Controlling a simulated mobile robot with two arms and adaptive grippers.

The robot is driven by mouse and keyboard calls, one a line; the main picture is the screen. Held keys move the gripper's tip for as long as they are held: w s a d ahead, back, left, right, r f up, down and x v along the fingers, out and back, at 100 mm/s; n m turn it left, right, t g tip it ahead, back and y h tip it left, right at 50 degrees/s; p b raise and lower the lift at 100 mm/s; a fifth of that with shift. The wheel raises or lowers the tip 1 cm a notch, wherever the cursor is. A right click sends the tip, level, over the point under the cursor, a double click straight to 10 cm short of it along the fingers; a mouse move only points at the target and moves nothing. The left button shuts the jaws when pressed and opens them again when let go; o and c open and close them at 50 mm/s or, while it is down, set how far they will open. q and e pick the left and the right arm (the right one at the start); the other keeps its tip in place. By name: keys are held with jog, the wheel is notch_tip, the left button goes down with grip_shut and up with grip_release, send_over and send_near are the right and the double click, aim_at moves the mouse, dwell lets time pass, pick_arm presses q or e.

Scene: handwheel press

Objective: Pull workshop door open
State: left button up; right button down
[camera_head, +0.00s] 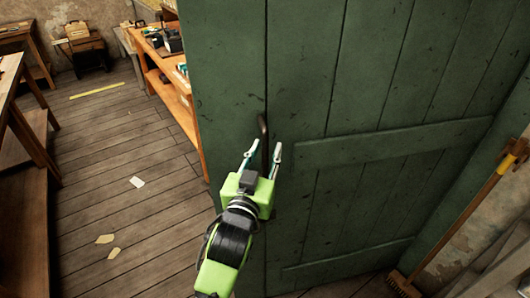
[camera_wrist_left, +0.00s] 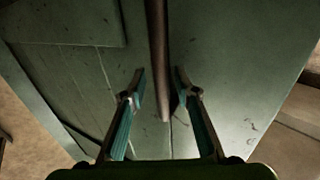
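The green plank workshop door (camera_head: 378,85) fills the middle and right of the head view. It stands ajar, with the room visible past its left edge. Its dark upright bar handle (camera_head: 263,138) is near that left edge. My left gripper (camera_head: 262,150) is open at the handle's lower part, one finger on either side. In the left wrist view the handle (camera_wrist_left: 159,60) runs down between the two spread fingertips (camera_wrist_left: 158,78), with gaps on both sides. The door (camera_wrist_left: 225,60) lies behind it. My right gripper is not in view.
Past the door's left edge is a wooden floor (camera_head: 120,190) with paper scraps (camera_head: 137,182) and a yellow strip (camera_head: 97,91). An orange workbench (camera_head: 170,85) stands behind the door edge. A broom (camera_head: 470,215) leans at the right wall.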

pick_arm(q)
jog(key=shift+f, duration=0.1)
jog(key=shift+s, duration=0.15)
jog(key=s+a, duration=0.2)
jog(key=s, duration=0.9)
jog(key=shift+s, duration=0.35)
jog(key=shift+w, duration=0.1)
